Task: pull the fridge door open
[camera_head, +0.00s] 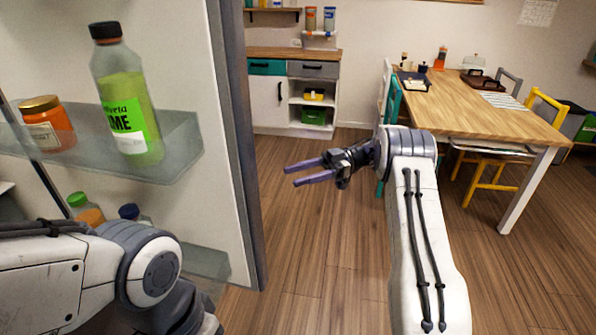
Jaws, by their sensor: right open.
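The fridge door (180,45) stands open at the left, with its pale inner face and glass shelves toward me. Its dark grey edge runs down the picture left of the middle. A lime bottle (128,100) and an orange jar (47,125) stand on its upper shelf. Smaller bottles sit lower, partly hidden by my left arm. My left arm crosses the lower left in front of the door; its gripper does not show. My right gripper (305,173) is open and empty, right of the door edge and apart from it, its fingers pointing left. The door's handle is not visible.
A wooden table (470,105) with yellow and teal chairs stands at the right. A low cabinet (295,90) stands against the back wall. The wooden floor between the door and the table is clear.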

